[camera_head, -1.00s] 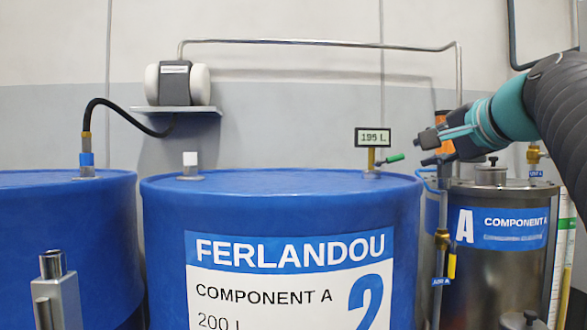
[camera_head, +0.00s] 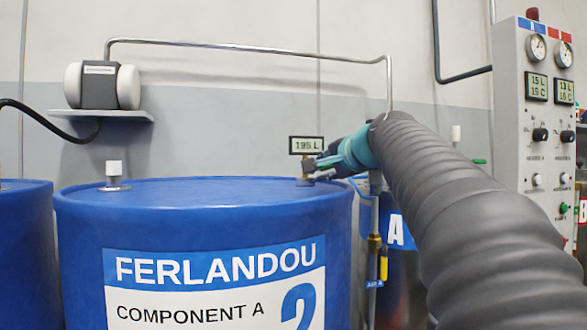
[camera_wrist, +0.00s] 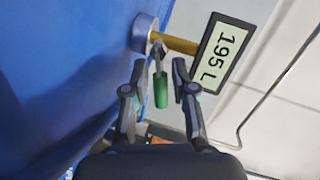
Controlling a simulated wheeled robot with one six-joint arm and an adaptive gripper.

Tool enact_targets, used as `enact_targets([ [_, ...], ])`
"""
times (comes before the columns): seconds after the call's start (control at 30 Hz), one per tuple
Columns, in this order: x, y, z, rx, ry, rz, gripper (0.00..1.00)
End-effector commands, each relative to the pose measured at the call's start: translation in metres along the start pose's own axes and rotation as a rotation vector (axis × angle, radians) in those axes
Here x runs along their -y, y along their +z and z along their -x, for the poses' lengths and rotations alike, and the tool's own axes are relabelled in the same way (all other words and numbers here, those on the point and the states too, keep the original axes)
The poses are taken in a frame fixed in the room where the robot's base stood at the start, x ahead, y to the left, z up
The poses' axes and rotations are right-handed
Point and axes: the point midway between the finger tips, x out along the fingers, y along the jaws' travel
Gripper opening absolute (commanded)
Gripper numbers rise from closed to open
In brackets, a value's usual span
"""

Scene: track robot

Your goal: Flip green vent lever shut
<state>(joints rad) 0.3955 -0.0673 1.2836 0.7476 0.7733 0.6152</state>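The green vent lever (camera_wrist: 161,91) shows in the wrist view, its thin metal shank running up to the brass vent post (camera_wrist: 180,43). The post stands on the blue drum labelled 2 (camera_head: 75,225) and carries a display (camera_wrist: 225,55) reading 195 L. My gripper (camera_wrist: 158,66) is open, with one finger on each side of the lever. Gaps show between the lever and both fingers. In the head view my gripper (camera_head: 318,166) is at the drum's right rear rim, beside the post, and hides the lever.
A white-capped fitting (camera_head: 114,175) stands on the drum's left side. A metal pipe (camera_head: 250,47) runs along the wall above. A component A tank (camera_head: 397,240) stands to the right, partly behind my arm. A control panel (camera_head: 540,130) with gauges is at the far right.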

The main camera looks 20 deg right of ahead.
Motion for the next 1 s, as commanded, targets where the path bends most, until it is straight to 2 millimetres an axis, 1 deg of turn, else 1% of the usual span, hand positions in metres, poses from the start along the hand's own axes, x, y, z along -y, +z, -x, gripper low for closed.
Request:
enact_targets([
  [0.1,-0.0002,0.0003,-0.0061,0.001,0.0,0.0,0.26],
  [0.37,-0.0001,0.0001,-0.0071,0.0,0.0,0.0,0.26],
  [0.4,-0.0001,0.0001,-0.0071,0.0,0.0,0.0,0.23],
  [0.5,-0.0002,0.0001,-0.007,0.0,0.0,0.0,0.0],
  [0.73,-0.0011,-0.0001,-0.0072,0.005,-0.003,-0.024,0.0],
  [1.0,-0.0066,0.0003,-0.0085,0.049,-0.042,-0.239,0.0],
])
